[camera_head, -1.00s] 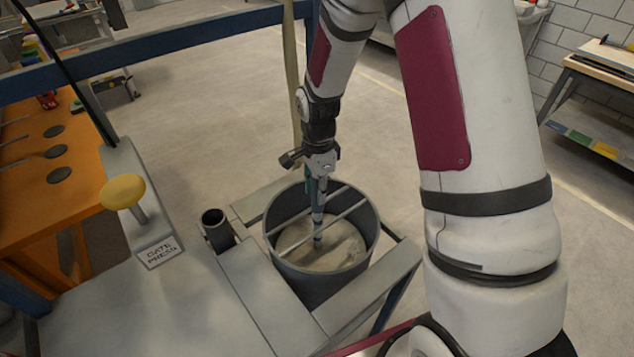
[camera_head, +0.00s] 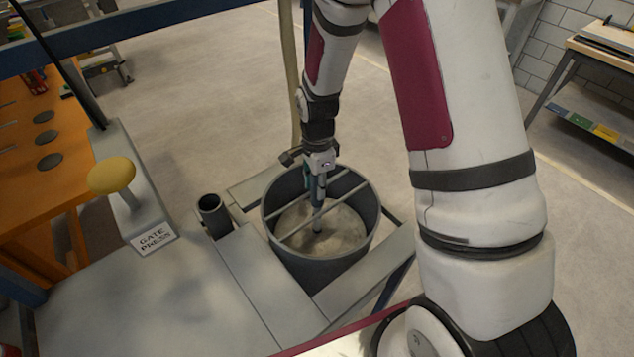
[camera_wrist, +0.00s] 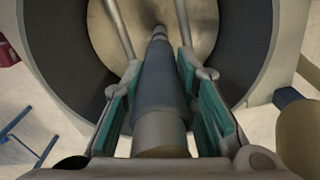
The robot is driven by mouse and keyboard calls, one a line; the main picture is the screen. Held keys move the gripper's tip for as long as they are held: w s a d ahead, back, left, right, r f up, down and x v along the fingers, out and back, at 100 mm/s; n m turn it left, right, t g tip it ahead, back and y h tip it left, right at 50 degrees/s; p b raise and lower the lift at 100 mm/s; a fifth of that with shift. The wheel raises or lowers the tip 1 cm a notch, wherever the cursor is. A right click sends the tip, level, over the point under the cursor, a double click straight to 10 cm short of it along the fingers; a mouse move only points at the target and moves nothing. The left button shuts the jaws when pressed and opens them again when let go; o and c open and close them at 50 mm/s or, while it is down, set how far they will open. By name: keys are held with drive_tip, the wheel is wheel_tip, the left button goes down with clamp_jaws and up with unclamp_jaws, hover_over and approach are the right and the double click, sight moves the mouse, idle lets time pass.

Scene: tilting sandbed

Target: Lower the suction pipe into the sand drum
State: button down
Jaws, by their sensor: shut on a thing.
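The sand drum (camera_head: 320,268) is a grey open drum with two bars across its mouth and pale sand (camera_head: 342,232) inside. My gripper (camera_head: 317,184) is over the drum's mouth, pointing down. It is shut on the suction pipe (camera_head: 317,215), a grey pipe that passes down between the two bars. The pipe's lower end is at or close to the sand; I cannot tell whether it touches. In the wrist view, the teal-padded fingers of my gripper (camera_wrist: 165,95) lie on both sides of the pipe (camera_wrist: 160,75), and the drum wall (camera_wrist: 70,60) surrounds its far end.
A short open grey tube (camera_head: 211,208) stands left of the drum. A yellow mushroom button (camera_head: 111,176) sits beside a "GATE PRESS" label (camera_head: 153,241). An orange table (camera_head: 45,175) is at the left. A blue beam (camera_head: 150,26) crosses the back, and a tan hose (camera_head: 289,75) hangs behind the drum.

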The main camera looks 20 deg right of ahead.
drive_tip(key=c, duration=1.2)
unclamp_jaws()
drive_tip(key=shift+r, duration=0.1)
wheel_tip(320, 180, up, 12)
drive_tip(key=shift+f, duration=0.1)
